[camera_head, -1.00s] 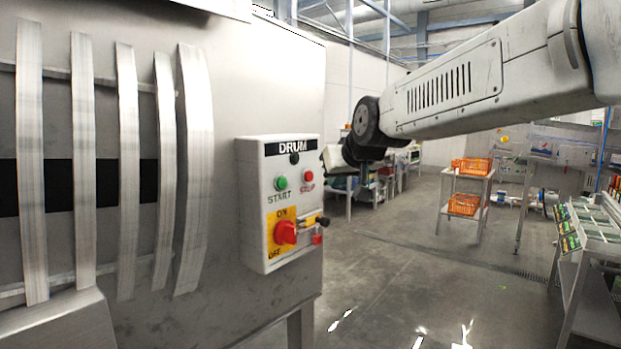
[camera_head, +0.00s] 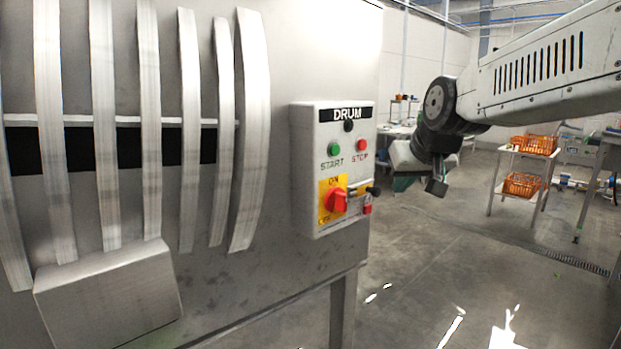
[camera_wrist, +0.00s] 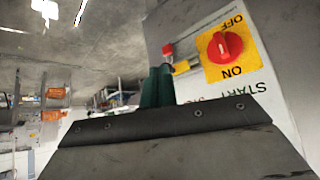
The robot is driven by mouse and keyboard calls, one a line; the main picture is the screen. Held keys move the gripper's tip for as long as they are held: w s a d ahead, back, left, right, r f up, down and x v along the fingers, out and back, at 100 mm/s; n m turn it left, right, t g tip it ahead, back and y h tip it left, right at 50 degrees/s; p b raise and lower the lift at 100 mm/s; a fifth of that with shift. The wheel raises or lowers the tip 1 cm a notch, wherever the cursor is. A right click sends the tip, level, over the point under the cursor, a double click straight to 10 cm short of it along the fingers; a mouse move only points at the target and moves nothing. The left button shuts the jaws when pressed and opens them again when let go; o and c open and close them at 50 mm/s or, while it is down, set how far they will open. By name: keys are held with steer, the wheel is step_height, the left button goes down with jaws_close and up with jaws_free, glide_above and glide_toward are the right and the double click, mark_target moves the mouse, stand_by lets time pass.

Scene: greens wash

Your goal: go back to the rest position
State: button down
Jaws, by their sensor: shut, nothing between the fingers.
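My gripper (camera_wrist: 157,88) shows its two green fingers close together and empty in the wrist view. In the head view it hangs below the dark wrist joint, right of the grey DRUM control box (camera_head: 312,170) and apart from it. The box carries a green START button (camera_head: 334,149), a red STOP button (camera_head: 362,145) and a red rotary knob (camera_head: 337,201) on a yellow ON/OFF plate. The knob also shows upside down in the wrist view (camera_wrist: 225,46), clear of the fingers. My arm reaches in from the upper right.
The steel machine (camera_head: 250,275) with curved slats fills the left. A cart (camera_head: 519,150) with orange crates (camera_head: 523,185) stands at the back right. The concrete floor (camera_head: 450,260) between machine and cart is open.

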steer(key=s+d+f+g, duration=0.1)
steer(key=s+f+g, duration=0.2)
steer(key=s, duration=1.3)
steer(key=s+d+f+g+h, duration=0.1)
steer(key=s+f+g, duration=0.2)
steer(key=s+f, duration=0.6)
steer(key=s, duration=0.6)
steer(key=shift+s+d+m+g, duration=0.2)
steer(key=shift+s+m+g, duration=0.15)
steer(key=shift+m+g, duration=0.05)
steer(key=shift+f, duration=0.1)
